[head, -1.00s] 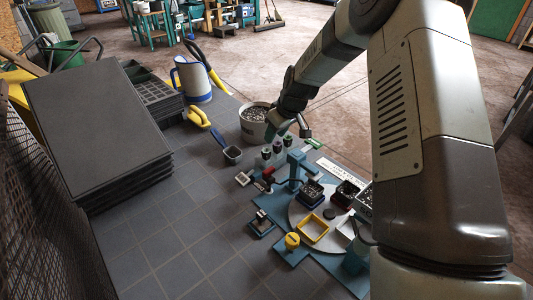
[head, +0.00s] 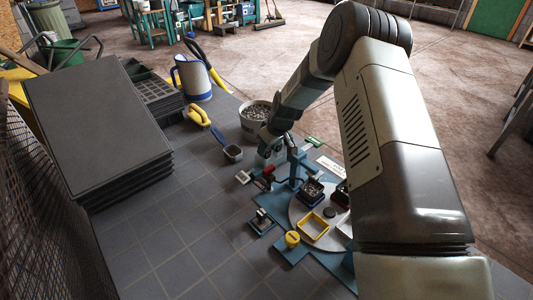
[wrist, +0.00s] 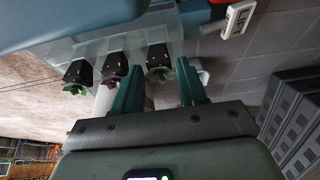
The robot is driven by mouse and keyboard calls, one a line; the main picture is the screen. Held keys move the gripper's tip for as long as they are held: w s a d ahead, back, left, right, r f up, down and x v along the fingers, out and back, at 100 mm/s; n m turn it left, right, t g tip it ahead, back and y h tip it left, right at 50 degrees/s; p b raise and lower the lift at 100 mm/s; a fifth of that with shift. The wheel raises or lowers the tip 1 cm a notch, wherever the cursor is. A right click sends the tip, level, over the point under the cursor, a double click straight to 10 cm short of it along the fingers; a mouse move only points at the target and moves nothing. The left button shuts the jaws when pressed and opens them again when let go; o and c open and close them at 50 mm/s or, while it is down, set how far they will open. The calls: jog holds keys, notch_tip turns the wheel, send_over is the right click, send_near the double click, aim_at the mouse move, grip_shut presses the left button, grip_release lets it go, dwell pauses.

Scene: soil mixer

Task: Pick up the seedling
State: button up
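Three seedlings in dark plugs stand in a clear rack (wrist: 55,53) in the wrist view: a left one with green leaves (wrist: 77,76), a middle one with purplish leaves (wrist: 115,72) and a right one with green leaves (wrist: 159,62). My gripper (wrist: 159,64) is open, its two green fingers on either side of the right seedling, with gaps visible between the fingers and the plug. In the head view my gripper (head: 268,148) is lowered over the rack area and hides the seedlings.
A round turntable (head: 300,210) with a yellow square frame (head: 313,227) and a soil-filled pot (head: 311,190) lies nearby. A gravel bucket (head: 255,118) stands behind my gripper. A scoop (head: 233,153) lies left. Tiles at front left are clear.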

jog(key=c, duration=0.5)
notch_tip(320, 180, up, 12)
jog(key=shift+r, duration=0.2)
dwell(0.4)
